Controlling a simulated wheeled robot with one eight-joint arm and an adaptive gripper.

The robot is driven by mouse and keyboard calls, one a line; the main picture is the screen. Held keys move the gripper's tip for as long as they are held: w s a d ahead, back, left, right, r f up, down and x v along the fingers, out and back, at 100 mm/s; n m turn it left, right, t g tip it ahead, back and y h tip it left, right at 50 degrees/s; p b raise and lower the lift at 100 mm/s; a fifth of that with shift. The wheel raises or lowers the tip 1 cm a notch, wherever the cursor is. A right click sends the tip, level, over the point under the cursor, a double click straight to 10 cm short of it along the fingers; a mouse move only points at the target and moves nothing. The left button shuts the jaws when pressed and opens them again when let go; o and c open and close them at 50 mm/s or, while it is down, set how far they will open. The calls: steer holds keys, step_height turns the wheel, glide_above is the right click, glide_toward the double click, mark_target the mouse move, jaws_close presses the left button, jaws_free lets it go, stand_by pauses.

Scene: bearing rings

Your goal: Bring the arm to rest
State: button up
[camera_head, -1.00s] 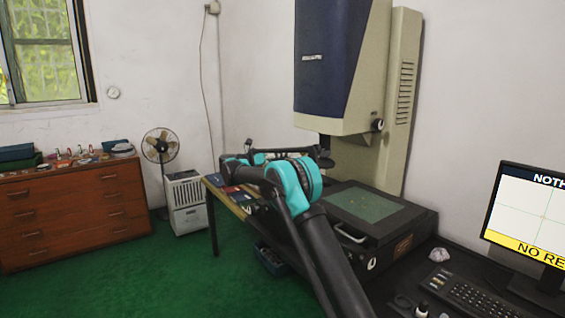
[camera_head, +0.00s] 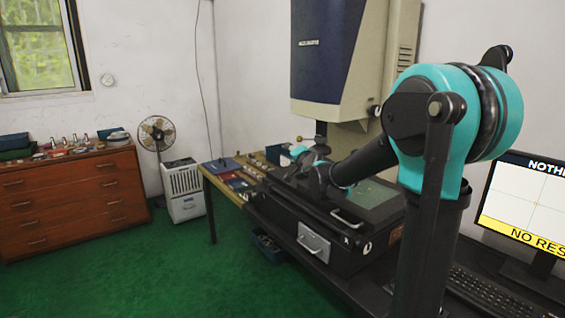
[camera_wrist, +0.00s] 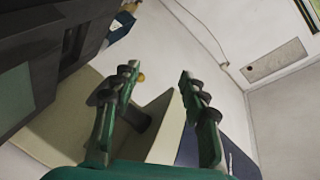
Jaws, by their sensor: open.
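My arm reaches across the right half of the head view, with its large teal elbow raised at the right. Its forearm runs down and left to the wrist over the measuring machine's dark base (camera_head: 314,244). My gripper (camera_wrist: 158,75) shows in the wrist view with its two green-and-black fingers apart and nothing between them. In the head view the gripper is small and partly hidden by the wrist, so its fingers are hard to make out.
The machine's blue-and-beige column (camera_head: 330,60) stands behind the arm. A monitor (camera_head: 528,215) and keyboard (camera_head: 490,295) are at the right. A wooden table (camera_head: 224,188) with small parts is left of the machine. A drawer chest (camera_head: 75,195) and fan (camera_head: 157,135) stand farther left over open green floor.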

steer(key=s+d+f+n+g+h, duration=0.1)
steer(key=s+d+f+n+g, duration=0.2)
steer(key=s+f, duration=0.6)
steer(key=s+d+f+n+g+h, duration=0.2)
steer(key=s+d+f+g, duration=0.2)
steer(key=s, duration=1.4)
steer(key=s+d+f+n+g+h, duration=0.1)
steer(key=s+d+f+n+g, duration=0.2)
steer(key=s+d+f, duration=0.5)
steer(key=s+f+g, duration=0.1)
steer(key=s+f, duration=0.4)
steer(key=f, duration=0.3)
steer(key=shift+s+d+n+h, duration=0.25)
steer(key=shift+d+n+h, duration=0.05)
steer(key=shift+d+h, duration=0.1)
